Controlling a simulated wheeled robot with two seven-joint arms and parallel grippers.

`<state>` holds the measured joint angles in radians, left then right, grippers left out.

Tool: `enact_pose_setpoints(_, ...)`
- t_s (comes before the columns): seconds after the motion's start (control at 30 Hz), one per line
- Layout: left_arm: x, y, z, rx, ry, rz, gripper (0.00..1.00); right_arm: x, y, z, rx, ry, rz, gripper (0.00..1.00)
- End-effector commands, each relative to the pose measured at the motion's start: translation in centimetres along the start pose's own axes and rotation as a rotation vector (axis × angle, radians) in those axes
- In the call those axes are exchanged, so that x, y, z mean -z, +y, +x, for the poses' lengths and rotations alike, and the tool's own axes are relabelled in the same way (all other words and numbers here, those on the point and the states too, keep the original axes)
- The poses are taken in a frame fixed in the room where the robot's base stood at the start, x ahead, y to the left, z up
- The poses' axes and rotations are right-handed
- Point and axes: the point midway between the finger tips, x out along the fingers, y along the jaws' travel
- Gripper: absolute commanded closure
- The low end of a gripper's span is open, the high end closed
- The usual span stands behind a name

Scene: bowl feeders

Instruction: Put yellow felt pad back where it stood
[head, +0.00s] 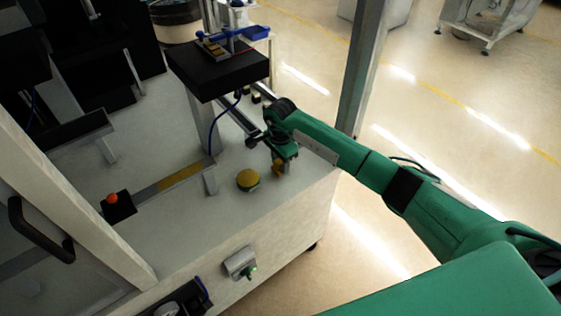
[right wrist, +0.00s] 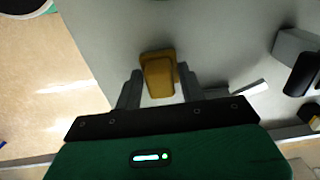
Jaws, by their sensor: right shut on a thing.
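The yellow felt pad (right wrist: 158,72) is a small yellow-brown block with rounded corners. It sits between the two grey fingers of my right gripper (right wrist: 159,84), which is shut on it. In the head view the right gripper (head: 278,164) points down over the near right corner of the pale worktop, and the pad (head: 278,171) shows as a small yellow patch at the fingertips. I cannot tell whether the pad touches the worktop. My left gripper is in neither view.
A round yellow-topped piece (head: 248,179) stands on the worktop (head: 232,208) just left of the right gripper. Further left are a yellow strip on a rail (head: 180,177) and a red button on a black box (head: 119,207). A black box on a post (head: 218,74) rises behind.

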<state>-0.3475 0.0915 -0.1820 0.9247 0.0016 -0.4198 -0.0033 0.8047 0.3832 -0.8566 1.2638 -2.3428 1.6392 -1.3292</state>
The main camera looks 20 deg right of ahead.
Motion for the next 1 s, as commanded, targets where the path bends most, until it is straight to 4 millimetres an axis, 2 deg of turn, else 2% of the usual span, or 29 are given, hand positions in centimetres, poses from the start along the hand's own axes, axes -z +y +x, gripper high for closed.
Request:
enact_pose_setpoints(0.13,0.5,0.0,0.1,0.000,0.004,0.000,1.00,0.0,0.0,0.3,0.000,0.001,0.000,0.81)
enact_pose_setpoints(0.17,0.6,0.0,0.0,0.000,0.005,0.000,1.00,0.0,0.0,0.3,0.000,0.001,0.000,0.56)
enact_pose_setpoints(0.27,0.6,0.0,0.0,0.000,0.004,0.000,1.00,0.0,0.0,0.2,0.000,0.000,0.000,0.38)
enact_pose_setpoints(0.67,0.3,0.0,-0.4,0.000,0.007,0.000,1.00,0.0,0.0,-0.3,0.000,0.000,0.000,0.38)
enact_pose_setpoints(0.83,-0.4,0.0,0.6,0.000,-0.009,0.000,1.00,0.2,-0.1,-3.3,0.006,0.004,-0.001,0.38)
enact_pose_setpoints(1.0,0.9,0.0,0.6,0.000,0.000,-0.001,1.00,0.1,-0.1,-7.1,0.005,0.004,-0.001,0.38)
